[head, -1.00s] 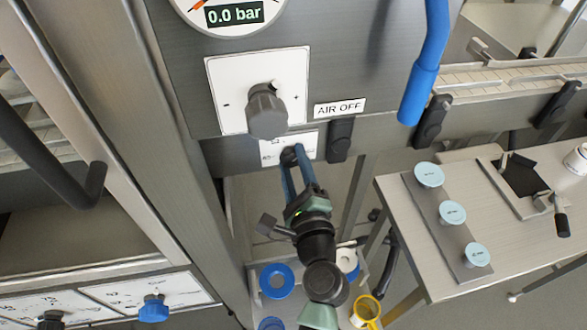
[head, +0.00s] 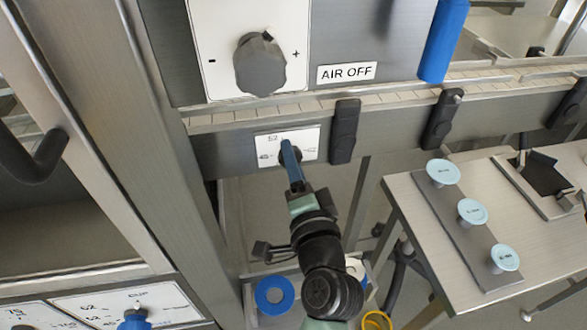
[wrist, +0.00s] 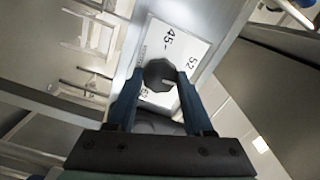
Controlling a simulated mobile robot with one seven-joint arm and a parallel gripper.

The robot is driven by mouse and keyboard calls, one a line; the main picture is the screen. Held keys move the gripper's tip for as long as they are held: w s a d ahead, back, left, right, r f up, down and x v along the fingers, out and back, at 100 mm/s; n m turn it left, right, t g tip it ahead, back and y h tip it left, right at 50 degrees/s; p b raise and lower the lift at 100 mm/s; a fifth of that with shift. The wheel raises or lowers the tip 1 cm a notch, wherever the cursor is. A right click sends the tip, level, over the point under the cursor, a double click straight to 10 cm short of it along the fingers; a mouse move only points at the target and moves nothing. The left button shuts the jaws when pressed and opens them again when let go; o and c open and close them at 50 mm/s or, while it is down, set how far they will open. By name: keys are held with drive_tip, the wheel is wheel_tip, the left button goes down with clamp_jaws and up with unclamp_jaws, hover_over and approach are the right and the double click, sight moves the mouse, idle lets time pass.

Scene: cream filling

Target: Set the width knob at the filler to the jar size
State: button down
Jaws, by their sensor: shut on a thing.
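The width knob (wrist: 158,72) is a small dark faceted knob on a white plate (head: 266,141) on the filler's lower rail. The plate (wrist: 181,50) shows "45" and "52" in the wrist view; other marks are partly hidden. My gripper (wrist: 157,79) is shut on the knob, one blue finger on each side of it. A pale line shows on the knob's face, but I cannot tell exactly which mark it points to. In the head view my gripper (head: 288,148) covers most of the knob.
A larger grey knob (head: 260,66) sits above, beside an "AIR OFF" label (head: 346,72). A black latch (head: 344,132) is just right of the plate. A side table (head: 420,215) with several pale blue discs stands at right. A blue-knobbed panel (head: 135,320) is at lower left.

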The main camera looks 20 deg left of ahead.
drive_tip(key=shift+f+n+b, duration=0.15)
drive_tip(key=shift+n+b, duration=0.4)
drive_tip(key=shift+n, duration=0.55)
drive_tip(key=shift+c, duration=1.5)
unclamp_jaws()
drive_tip(key=v, duration=1.3)
